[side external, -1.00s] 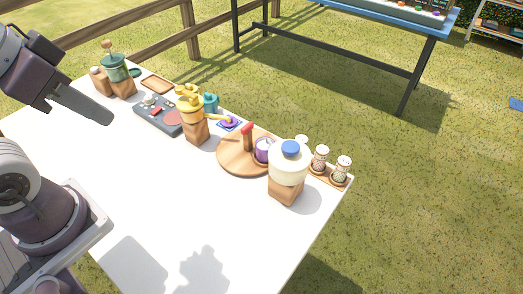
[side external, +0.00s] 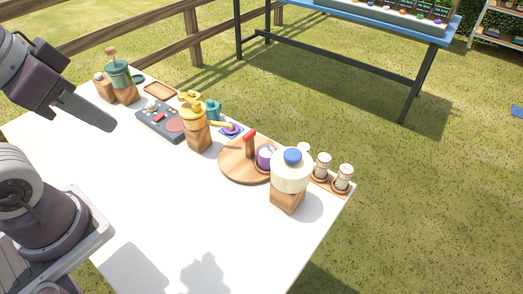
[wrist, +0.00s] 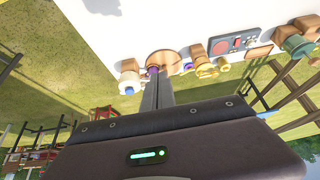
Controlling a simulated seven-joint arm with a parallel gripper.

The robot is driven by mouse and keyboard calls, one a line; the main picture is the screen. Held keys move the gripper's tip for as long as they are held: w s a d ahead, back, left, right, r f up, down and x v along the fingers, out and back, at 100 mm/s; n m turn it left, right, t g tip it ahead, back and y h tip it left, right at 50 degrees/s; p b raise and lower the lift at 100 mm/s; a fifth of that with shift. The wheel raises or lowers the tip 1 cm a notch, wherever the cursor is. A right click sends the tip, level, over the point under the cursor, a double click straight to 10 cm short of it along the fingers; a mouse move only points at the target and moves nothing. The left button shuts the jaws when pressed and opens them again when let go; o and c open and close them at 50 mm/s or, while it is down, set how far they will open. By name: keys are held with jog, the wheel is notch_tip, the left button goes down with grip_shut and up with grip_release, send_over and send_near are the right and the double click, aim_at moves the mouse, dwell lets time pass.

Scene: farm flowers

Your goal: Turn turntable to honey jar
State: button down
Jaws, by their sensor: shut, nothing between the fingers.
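The turntable (side external: 236,160) is a round wooden disc near the right end of the white table. It carries a red upright handle (side external: 250,144) and a purple jar with a pale top (side external: 266,156). I cannot tell which item is the honey jar. A large cream jar with a blue lid (side external: 291,172) stands on a wooden block in front of the turntable and hides part of it. My gripper (side external: 110,126) is shut and empty, above the left part of the table, well apart from the turntable. The wrist view also shows the turntable (wrist: 163,62) beyond my fingers.
A yellow dispenser (side external: 192,112) on a wooden block stands left of the turntable. A control panel (side external: 160,118), a green grinder (side external: 118,75) and a brown tray (side external: 160,90) lie further left. Two shakers (side external: 343,176) stand at the right edge. The table's front (side external: 180,225) is clear.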

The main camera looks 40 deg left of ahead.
jog(key=c, duration=1.8)
grip_release()
jog(key=shift+w, duration=0.1)
jog(key=shift+c, duration=0.2)
jog(key=o, duration=0.5)
jog(key=shift+g, duration=0.9)
jog(key=w, duration=0.3)
jog(key=w+r, duration=0.1)
jog(key=w, duration=0.7)
jog(key=shift+r, duration=0.35)
jog(key=shift+c, duration=0.2)
jog(key=g, duration=0.4)
send_over(249, 133)
notch_tip(249, 133, down, 17)
notch_tip(249, 133, down, 10)
jog(key=shift+w, duration=0.1)
grip_shut()
